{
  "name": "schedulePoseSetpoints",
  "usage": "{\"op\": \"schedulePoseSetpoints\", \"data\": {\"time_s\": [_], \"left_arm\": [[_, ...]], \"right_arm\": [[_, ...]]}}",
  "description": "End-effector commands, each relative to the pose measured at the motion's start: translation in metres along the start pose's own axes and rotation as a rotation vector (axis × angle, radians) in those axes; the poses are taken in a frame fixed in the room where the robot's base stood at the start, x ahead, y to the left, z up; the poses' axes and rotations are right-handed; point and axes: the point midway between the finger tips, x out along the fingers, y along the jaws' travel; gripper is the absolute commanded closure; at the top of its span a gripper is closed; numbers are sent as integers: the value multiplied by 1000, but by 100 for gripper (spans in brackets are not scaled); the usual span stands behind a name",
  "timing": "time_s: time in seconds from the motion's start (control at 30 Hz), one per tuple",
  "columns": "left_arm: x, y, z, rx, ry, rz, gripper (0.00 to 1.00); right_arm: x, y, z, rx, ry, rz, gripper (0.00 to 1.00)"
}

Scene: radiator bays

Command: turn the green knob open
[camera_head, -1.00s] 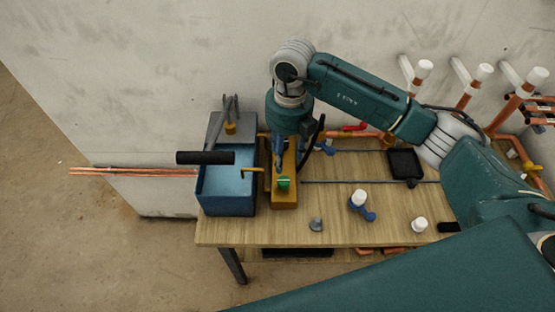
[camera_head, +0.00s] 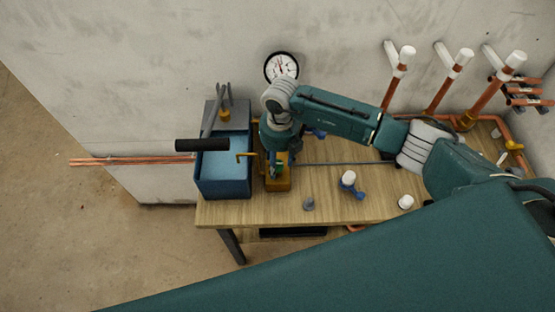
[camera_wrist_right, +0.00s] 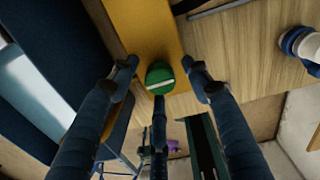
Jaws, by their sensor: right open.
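The green knob (camera_wrist_right: 160,78) has a pale bar across its face and sits on a yellow block (camera_wrist_right: 150,30). In the head view the yellow block (camera_head: 278,184) stands on the wooden bench, right of the blue bin, and my gripper mostly covers the knob. My right gripper (camera_head: 276,168) points down over the block. In the right wrist view my right gripper (camera_wrist_right: 158,70) is open, with fingers on both sides of the knob and a third finger below it. Gaps show beside the knob; whether the third finger touches it, I cannot tell. My left gripper is out of view.
The blue bin (camera_head: 224,188) is close on the left, with a black-handled tool (camera_head: 202,145) over it. A blue-and-white valve (camera_head: 350,184) and a small grey part (camera_head: 309,203) stand to the right. A gauge (camera_head: 281,67) hangs on the wall behind.

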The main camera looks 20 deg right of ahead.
Motion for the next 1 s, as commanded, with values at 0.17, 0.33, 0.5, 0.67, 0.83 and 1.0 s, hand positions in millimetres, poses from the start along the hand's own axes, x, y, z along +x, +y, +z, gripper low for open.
{"op": "schedulePoseSetpoints", "data": {"time_s": [0.17, 0.33, 0.5, 0.67, 0.83, 1.0], "left_arm": [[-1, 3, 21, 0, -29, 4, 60], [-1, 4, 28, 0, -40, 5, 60], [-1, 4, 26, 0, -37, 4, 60], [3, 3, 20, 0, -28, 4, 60], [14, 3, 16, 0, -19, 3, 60], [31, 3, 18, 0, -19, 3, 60]], "right_arm": [[0, 0, 0, 0, 0, 0, 66], [0, 0, 0, 0, -1, 0, 97], [-1, 0, 1, 0, -2, 0, 97], [0, 0, 2, -17, -3, 1, 97], [1, 0, 3, -77, -4, 1, 97], [2, 0, 4, -192, -3, 1, 97]]}}
